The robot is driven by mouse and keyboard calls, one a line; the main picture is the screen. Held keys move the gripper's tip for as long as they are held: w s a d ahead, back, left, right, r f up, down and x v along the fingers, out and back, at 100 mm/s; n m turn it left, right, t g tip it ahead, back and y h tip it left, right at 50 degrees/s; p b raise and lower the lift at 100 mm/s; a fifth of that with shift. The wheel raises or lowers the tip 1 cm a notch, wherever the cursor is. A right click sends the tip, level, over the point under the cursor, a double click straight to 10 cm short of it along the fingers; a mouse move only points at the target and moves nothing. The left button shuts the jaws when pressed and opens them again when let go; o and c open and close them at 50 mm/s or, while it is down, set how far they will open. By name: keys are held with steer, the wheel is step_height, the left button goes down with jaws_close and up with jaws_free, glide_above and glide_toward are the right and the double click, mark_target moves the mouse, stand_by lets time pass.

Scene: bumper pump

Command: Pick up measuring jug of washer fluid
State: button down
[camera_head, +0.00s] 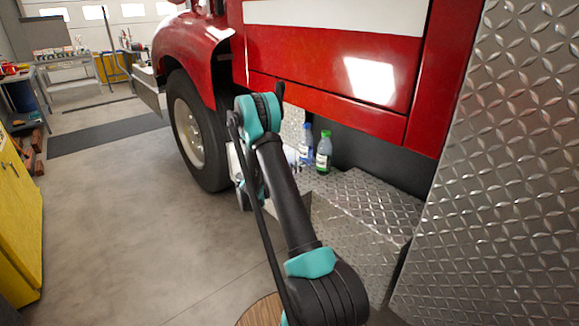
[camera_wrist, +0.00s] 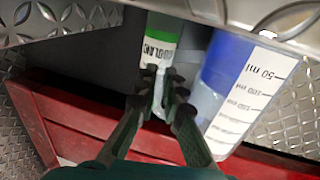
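The measuring jug (camera_wrist: 232,100) is at the right of the wrist view, which looks upside down. It is clear and has a ml scale. Blue fluid fills the end nearest the picture's top. My gripper (camera_wrist: 160,78) is left of the jug, with its two fingers apart and nothing seen held between them. A labelled bottle with green on it (camera_wrist: 160,40) shows just beyond the fingertips. In the head view my arm hides the gripper and most or all of the jug.
A green-capped bottle (camera_head: 323,152) and a blue bottle (camera_head: 306,143) stand on the metal tread-plate step (camera_head: 365,205) beside the red truck (camera_head: 330,50). A tread-plate wall (camera_head: 500,150) rises on the right.

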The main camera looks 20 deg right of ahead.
steer(key=shift+r, duration=0.15)
stand_by(0.6)
step_height(320, 180, up, 20)
steer(key=shift+f, duration=0.25)
stand_by(1.1)
